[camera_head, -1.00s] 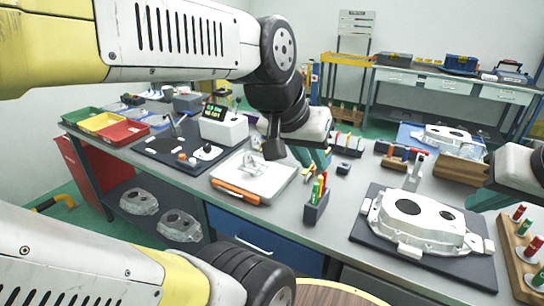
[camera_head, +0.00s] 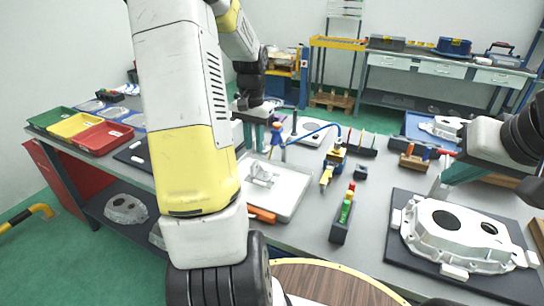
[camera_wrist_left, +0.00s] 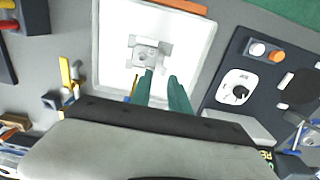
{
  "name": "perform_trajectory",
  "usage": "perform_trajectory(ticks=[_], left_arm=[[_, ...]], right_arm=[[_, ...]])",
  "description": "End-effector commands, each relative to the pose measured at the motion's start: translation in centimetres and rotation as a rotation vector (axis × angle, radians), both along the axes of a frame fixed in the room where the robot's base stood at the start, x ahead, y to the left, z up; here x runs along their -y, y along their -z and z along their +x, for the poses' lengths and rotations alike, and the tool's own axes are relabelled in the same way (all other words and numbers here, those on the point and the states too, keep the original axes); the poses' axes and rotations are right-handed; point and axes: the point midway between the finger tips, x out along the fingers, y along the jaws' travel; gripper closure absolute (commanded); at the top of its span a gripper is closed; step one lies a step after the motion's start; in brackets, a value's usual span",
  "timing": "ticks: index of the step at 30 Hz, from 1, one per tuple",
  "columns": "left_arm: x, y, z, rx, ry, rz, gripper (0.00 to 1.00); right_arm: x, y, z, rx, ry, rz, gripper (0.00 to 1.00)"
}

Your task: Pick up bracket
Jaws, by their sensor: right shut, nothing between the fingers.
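The bracket (camera_head: 263,173) is a small pale grey metal piece lying in a white tray (camera_head: 292,200) on the bench. In the left wrist view the bracket (camera_wrist_left: 148,52) lies in the tray, just beyond my fingertips. My left gripper (camera_head: 262,146) is behind the bracket in the head view, its green fingers pointing down. In the left wrist view its fingers (camera_wrist_left: 161,76) are apart with nothing between them. My right gripper (camera_head: 440,190) is shut and empty beside a large casting (camera_head: 455,236). My left arm covers part of the bench and the tray's left side.
A holder with red and green tools (camera_head: 342,222) stands right of the tray. A yellow-and-blue tool (camera_head: 331,166) stands behind it. Green, yellow and red bins (camera_head: 102,136) are at the left. The large casting lies on a dark mat (camera_head: 392,250).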

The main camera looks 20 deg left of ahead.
Motion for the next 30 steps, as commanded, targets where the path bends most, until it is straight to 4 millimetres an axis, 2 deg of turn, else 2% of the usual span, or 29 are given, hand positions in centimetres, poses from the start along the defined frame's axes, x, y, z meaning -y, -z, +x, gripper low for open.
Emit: perform_trajectory(ticks=[16, 26, 29, 30], left_arm=[[0.2, 6.9, -0.6, -0.002, 0.000, -0.002, 0.78], [0.2, 7.5, -0.5, 0.001, -0.001, 0.000, 0.78], [0.2, 7.5, -0.5, 0.001, -0.001, 0.000, 0.98], [0.2, 7.5, -0.5, 0.001, -0.001, 0.000, 1.00]], right_arm=[[0.0, 0.0, 0.0, 0.000, 0.000, 0.000, 1.00], [0.0, 0.0, 0.0, 0.000, 0.000, 0.000, 1.00], [0.0, 0.0, 0.0, 0.000, 0.000, 0.000, 1.00], [0.0, 0.0, 0.0, 0.000, 0.000, 0.000, 1.00]])
